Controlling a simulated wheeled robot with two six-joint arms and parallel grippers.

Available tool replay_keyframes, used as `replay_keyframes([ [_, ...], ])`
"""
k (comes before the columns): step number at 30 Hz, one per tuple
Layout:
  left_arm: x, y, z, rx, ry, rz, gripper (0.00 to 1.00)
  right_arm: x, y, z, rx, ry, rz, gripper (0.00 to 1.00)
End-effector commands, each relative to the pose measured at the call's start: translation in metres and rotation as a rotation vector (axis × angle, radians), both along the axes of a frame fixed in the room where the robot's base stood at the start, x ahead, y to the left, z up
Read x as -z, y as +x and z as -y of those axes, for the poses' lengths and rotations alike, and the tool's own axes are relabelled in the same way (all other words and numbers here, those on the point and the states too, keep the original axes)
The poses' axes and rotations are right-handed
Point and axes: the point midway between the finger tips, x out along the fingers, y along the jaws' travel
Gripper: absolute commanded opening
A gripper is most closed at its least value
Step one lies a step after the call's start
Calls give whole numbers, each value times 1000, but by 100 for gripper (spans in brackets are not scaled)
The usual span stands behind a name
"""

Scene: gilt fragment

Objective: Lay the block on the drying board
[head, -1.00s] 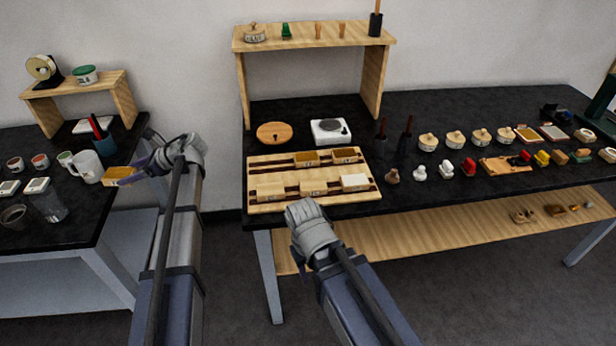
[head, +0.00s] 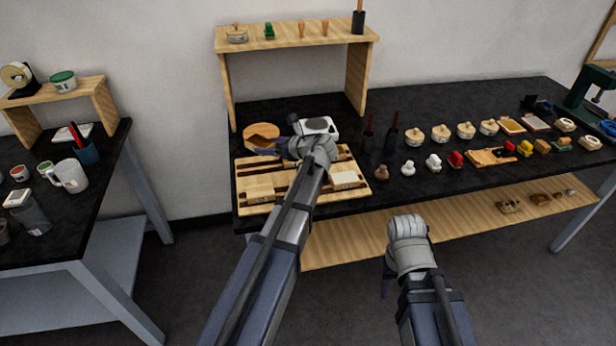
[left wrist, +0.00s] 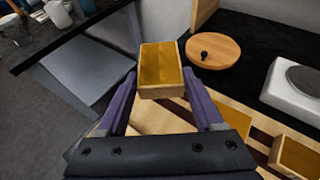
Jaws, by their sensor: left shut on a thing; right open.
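The block (left wrist: 160,68), pale wood with an ochre top, is held between the purple fingers of my left gripper (left wrist: 163,85) in the left wrist view. That gripper is shut on it above the far left part of the drying board (head: 243,165), a pale board with dark strips; I see no clear contact with the board. In the head view my left arm hides part of the board. A pale block (head: 344,178) and a tan block (head: 259,192) lie on the board. My right gripper (head: 385,280) is open and empty, in front of the table.
A round wooden lid (left wrist: 213,47) and a white scale (left wrist: 298,90) stand just behind the board. Another ochre-topped block (left wrist: 299,156) lies on the board at right. A wooden shelf (head: 297,36) rises behind. Jars and small items fill the table's right.

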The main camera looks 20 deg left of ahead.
Motion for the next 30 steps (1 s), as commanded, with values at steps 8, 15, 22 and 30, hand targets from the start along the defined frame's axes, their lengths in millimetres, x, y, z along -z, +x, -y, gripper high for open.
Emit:
replay_keyframes([
  [8, 5, -13, 57, 266, 7, 6, 13, 7, 0, 0, 0, 0, 0, 50],
  [15, 9, -10, 61, 287, 9, 6, 13, 11, 0, 0, 0, 0, 0, 50],
  [22, 38, -10, 61, 285, 9, 6, 13, 40, 0, 0, 0, 0, 0, 50],
  [30, 69, -10, 61, 285, 9, 6, 13, 71, 0, 0, 0, 0, 0, 50],
])
